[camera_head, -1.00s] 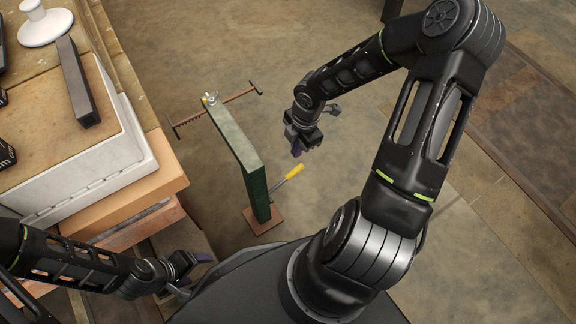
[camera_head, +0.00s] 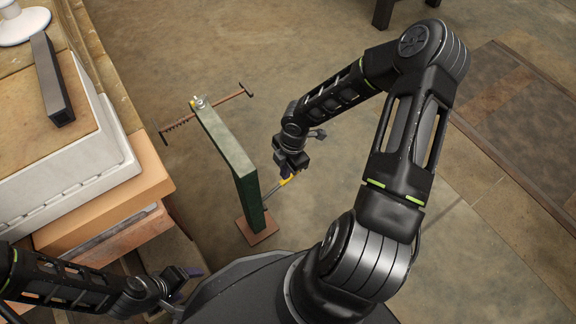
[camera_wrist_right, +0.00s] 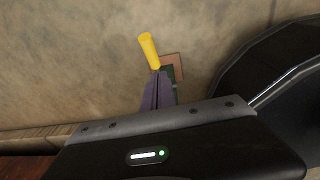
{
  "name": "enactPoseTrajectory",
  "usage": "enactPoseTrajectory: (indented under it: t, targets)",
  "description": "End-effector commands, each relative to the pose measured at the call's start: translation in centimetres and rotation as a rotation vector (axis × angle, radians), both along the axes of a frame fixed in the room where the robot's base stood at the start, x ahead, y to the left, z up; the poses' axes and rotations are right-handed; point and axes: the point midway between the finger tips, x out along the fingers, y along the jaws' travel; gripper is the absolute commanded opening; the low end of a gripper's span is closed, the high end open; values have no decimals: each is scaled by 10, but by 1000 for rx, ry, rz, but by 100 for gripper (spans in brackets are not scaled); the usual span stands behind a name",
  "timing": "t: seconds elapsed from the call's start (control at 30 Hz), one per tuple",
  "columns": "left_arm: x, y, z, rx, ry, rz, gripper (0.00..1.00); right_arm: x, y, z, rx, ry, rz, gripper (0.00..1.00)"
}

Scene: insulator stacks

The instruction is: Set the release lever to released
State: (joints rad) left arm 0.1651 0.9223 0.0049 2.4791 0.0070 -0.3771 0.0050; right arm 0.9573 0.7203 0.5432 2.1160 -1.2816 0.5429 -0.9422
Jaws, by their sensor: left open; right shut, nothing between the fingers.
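The release lever is a grey rod with a yellow handle (camera_head: 286,182), on the right side of a green post (camera_head: 235,155) in the head view. My right gripper (camera_head: 287,174) is shut and empty, with its fingertips at the handle and partly covering it. In the right wrist view the yellow handle (camera_wrist_right: 149,51) lies just beyond the shut purple fingers (camera_wrist_right: 156,88); I cannot tell whether they touch it. My left gripper (camera_head: 193,272) is open and empty at the lower left, well away from the post.
The post stands on a small brown base plate (camera_head: 257,228). A rusty rod (camera_head: 208,108) crosses its top. A bench with a white box (camera_head: 85,165) and a dark bar (camera_head: 52,80) stands at the left.

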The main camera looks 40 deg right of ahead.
Motion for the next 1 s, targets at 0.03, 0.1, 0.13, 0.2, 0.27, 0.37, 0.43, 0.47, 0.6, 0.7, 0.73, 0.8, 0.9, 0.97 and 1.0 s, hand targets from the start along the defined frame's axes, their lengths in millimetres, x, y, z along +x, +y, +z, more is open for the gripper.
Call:
enactPoseTrajectory:
  t: [0.03,0.1,0.13,0.2,0.27,0.37,0.43,0.47,0.6,0.7,0.73,0.8,0.9,0.97,1.0]
  targets:
    - [1,0,-8,0,-2,1,69,2,-5,-12,0,-1,-3,0]
    - [2,0,-12,1,-5,2,69,4,-9,-20,1,-1,-4,0]
    - [2,0,-13,1,-6,2,69,5,-11,-23,1,-2,-4,0]
    - [2,-1,-16,1,-6,2,69,6,-14,-28,0,-1,-3,0]
    - [3,-1,-17,1,-7,3,69,7,-16,-31,-1,-1,-2,0]
    - [3,-1,-18,2,-8,3,69,8,-18,-32,-2,-2,0,0]
    - [3,-1,-17,2,-8,3,69,8,-18,-32,-2,-2,0,0]
    - [3,-1,-17,2,-8,3,69,8,-18,-32,-2,-2,0,0]
    - [3,-1,-17,2,-8,3,69,8,-18,-32,-2,-1,0,0]
    - [3,-1,-17,2,-8,3,69,8,-18,-32,0,-1,-1,0]
    - [3,-1,-16,2,-8,3,69,7,-18,-32,1,-1,-1,0]
    - [3,-1,-14,1,-7,3,69,7,-17,-32,7,-1,-2,0]
    - [2,-1,-9,1,-6,2,69,7,-16,-33,25,0,-2,0]
    - [2,0,-5,1,-5,2,69,7,-16,-34,41,0,-4,0]
    - [1,0,-2,1,-3,0,69,7,-15,-35,55,-1,-5,0]
